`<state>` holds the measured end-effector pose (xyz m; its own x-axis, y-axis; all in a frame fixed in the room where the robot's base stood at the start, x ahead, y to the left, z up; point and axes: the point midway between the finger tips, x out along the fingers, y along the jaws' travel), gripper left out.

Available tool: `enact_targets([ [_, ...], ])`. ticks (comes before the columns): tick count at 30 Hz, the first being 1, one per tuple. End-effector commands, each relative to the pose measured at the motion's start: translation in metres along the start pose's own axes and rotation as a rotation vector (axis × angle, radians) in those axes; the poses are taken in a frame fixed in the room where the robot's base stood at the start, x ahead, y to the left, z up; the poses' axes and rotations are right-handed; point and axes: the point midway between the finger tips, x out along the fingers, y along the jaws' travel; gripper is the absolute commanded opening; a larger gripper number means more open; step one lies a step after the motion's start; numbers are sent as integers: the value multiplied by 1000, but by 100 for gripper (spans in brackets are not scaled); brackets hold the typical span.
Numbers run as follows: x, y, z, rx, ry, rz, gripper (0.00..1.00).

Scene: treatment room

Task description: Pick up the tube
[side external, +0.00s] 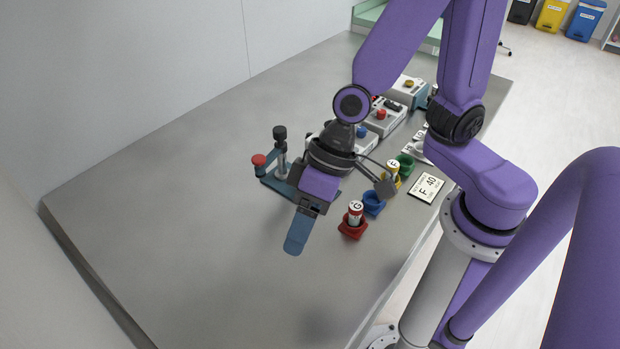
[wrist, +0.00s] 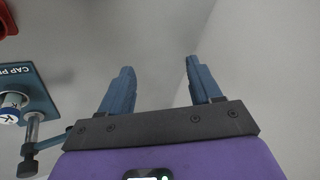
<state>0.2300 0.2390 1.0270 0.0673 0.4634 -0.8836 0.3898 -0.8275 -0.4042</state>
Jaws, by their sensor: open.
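A white tube marked G (side external: 355,211) stands in a red holder (side external: 352,228) on the grey table. Another tube, marked F (side external: 392,167), stands in a yellow holder behind it, partly hidden by my wrist. In the wrist view a white piece marked K (wrist: 10,107) shows at the left edge, by a teal base lettered "CAP PR" (wrist: 33,85). My gripper (side external: 299,232) is above the table, left of the G tube and apart from it. Its two blue fingers are spread in the wrist view (wrist: 160,66), with only bare surface between them.
A teal press with a red knob (side external: 259,160) stands just behind my gripper. An empty blue holder (side external: 373,204) and a green holder (side external: 405,163) line the right side. A card reading "F 40" (side external: 429,187) lies near the edge. The table's left and front are clear.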

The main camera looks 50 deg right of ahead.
Motion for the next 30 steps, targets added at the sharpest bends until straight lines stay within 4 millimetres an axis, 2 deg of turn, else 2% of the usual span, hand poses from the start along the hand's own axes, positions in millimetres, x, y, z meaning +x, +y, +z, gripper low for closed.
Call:
enact_targets([
  [1, 16, -1, -14, 86, 47, 20, 63],
  [6, 53, 17, -59, 378, 250, 144, 63],
  [9, 67, 41, -74, 533, 379, 269, 63],
  [12, 72, 69, -80, 666, 511, 428, 63],
  [16, 66, 105, -71, 801, 680, 676, 63],
  [19, 52, 125, -55, 867, 791, 867, 63],
  [24, 28, 139, -30, 916, 914, 1107, 63],
  [30, 18, 148, -21, 929, 955, 1195, 63],
])
